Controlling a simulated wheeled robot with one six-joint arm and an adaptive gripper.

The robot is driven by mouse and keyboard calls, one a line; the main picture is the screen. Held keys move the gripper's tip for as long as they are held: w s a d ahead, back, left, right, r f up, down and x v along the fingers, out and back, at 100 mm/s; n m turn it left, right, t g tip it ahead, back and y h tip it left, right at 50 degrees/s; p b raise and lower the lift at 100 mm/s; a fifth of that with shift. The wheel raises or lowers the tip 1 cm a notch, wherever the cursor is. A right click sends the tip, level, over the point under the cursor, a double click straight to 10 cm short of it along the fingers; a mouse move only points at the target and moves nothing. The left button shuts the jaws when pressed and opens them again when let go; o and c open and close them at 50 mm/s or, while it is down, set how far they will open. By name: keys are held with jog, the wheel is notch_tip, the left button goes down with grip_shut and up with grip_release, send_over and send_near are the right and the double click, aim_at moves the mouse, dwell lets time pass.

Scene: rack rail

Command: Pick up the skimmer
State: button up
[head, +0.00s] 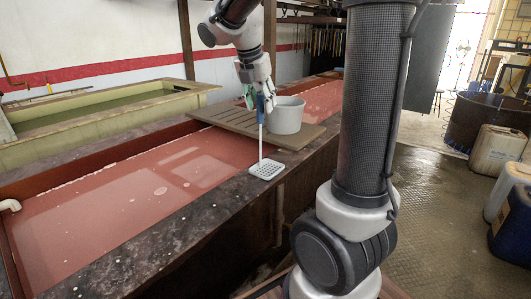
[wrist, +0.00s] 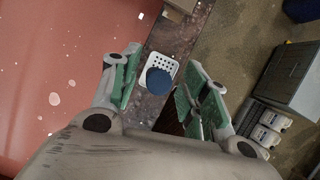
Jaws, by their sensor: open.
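The skimmer stands upright, with a flat white perforated plate (head: 267,169) on the dark tank rim, a thin pale shaft (head: 261,138) and a blue grip (head: 260,104) at the top. In the wrist view the round blue end of the grip (wrist: 159,82) hides part of the white plate (wrist: 163,65). My gripper (head: 258,98) is above the rim with its green-padded fingers around the level of the blue grip. In the wrist view the open fingers (wrist: 160,88) lie left and right of the blue end, with gaps visible on both sides.
A grey bucket (head: 287,115) stands on a slatted board (head: 236,119) across the tank, close beside my gripper. Red liquid (head: 130,205) fills the tank. A green-filled tank (head: 95,112) lies behind. Jerrycans (head: 497,150) stand on the floor at the right.

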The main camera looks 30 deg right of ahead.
jog(key=x, duration=0.4)
jog(key=shift+w, duration=0.25)
grip_shut()
notch_tip(320, 180, up, 13)
dwell(0.5)
jog(key=shift+a, duration=0.1)
